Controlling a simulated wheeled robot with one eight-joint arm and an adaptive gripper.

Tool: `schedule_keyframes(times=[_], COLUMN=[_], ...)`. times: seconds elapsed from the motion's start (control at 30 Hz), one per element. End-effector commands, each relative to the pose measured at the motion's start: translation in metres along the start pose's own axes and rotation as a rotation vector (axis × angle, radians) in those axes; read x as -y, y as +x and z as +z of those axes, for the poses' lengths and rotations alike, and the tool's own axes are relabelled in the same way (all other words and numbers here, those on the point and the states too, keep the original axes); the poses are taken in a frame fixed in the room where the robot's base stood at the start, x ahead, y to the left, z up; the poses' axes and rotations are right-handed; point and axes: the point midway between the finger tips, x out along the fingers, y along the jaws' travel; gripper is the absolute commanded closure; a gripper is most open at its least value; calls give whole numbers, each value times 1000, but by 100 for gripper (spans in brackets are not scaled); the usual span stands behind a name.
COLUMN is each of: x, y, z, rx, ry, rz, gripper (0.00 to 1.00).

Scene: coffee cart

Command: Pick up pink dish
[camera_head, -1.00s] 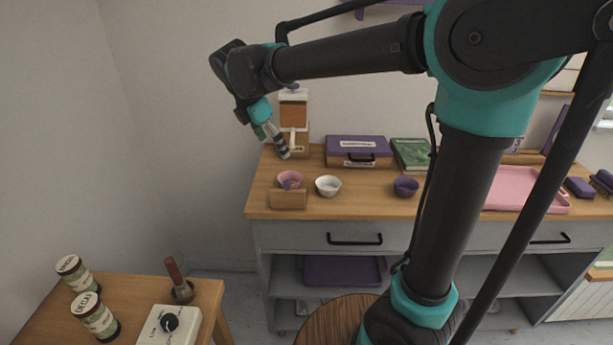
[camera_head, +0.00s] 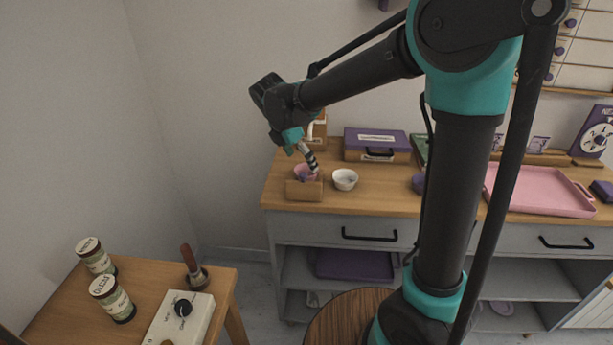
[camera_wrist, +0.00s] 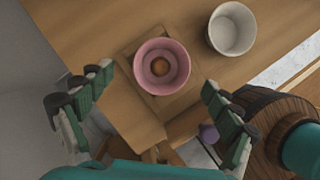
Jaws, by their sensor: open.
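The pink dish (camera_head: 299,171) sits at the left front of the counter, on or in a small wooden box (camera_head: 304,190); I cannot tell which. The wrist view shows the dish (camera_wrist: 163,86) from above, upright, with a round brown spot at its centre. My gripper (camera_wrist: 157,82) is open and empty, its two fingers spread wide on either side of the dish in that view. In the head view my gripper (camera_head: 312,168) is at the dish's right side, pointing down and hiding part of it. I cannot tell whether they touch.
A white bowl (camera_head: 345,179) stands close to the right of the dish. A purple bowl (camera_head: 418,183) is partly hidden by my arm. A purple-lidded case (camera_head: 376,144) stands behind. A pink tray (camera_head: 541,190) lies further right. A side table with jars (camera_head: 111,299) is front left.

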Motion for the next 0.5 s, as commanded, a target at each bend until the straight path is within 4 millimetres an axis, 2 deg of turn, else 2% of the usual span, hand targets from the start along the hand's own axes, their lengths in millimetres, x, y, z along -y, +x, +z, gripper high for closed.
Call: schedule_keyframes(times=[0.3,0.5], x=[3,3], y=[41,51], z=[0,0], rx=[0,0], ry=[2,0], rz=[0,0], gripper=[10,10])
